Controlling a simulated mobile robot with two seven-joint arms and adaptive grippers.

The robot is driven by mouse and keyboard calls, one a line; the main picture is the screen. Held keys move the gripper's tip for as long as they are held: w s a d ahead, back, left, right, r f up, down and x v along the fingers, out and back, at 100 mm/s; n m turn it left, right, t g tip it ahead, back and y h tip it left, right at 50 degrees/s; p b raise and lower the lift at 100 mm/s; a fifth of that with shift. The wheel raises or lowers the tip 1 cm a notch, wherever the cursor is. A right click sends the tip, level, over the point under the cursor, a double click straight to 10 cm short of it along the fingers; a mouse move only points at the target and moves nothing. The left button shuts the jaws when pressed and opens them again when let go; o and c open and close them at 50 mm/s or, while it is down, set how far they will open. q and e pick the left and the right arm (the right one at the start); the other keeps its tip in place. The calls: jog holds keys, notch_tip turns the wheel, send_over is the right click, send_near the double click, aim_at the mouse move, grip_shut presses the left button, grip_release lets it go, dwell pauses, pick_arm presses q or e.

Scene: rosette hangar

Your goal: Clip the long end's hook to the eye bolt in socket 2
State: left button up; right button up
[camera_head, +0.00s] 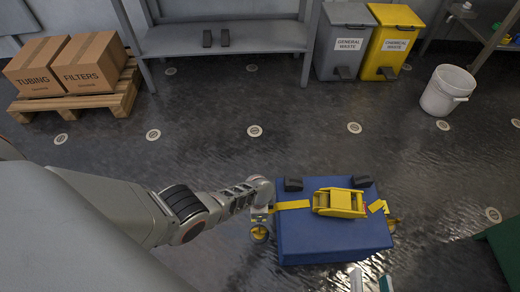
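A blue crate (335,238) stands on the floor with a yellow ratchet (339,203) on top. A yellow strap (292,205) runs left from the ratchet to the crate's edge. A short yellow strap piece (377,206) lies right of the ratchet. Yellow metal fittings show low beside the crate, on the left (260,234) and right (393,222); I cannot tell hook from eye bolt. My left gripper (259,212) is at the crate's left edge by the strap, mostly hidden under its wrist. My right gripper (371,282) shows only fingertips, apart, at the bottom edge. Socket numbers are unreadable.
Pale round floor sockets (254,131) are spread over the dark floor. Two black blocks (293,184) sit on the crate's back edge. A white bucket (447,91), two waste bins (343,42), a bench (220,38) and boxes on a pallet (120,96) stand behind. Open floor lies between.

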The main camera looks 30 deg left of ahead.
pick_arm(q)
jog(key=shift+f+b, duration=0.3)
jog(key=shift+f, duration=0.25)
pick_arm(e)
jog(key=shift+s+f, duration=0.25)
jog(key=shift+f, duration=0.45)
pick_arm(q)
jog(key=o, duration=0.6)
jog(key=shift+r, duration=0.15)
jog(key=shift+r, duration=5.95)
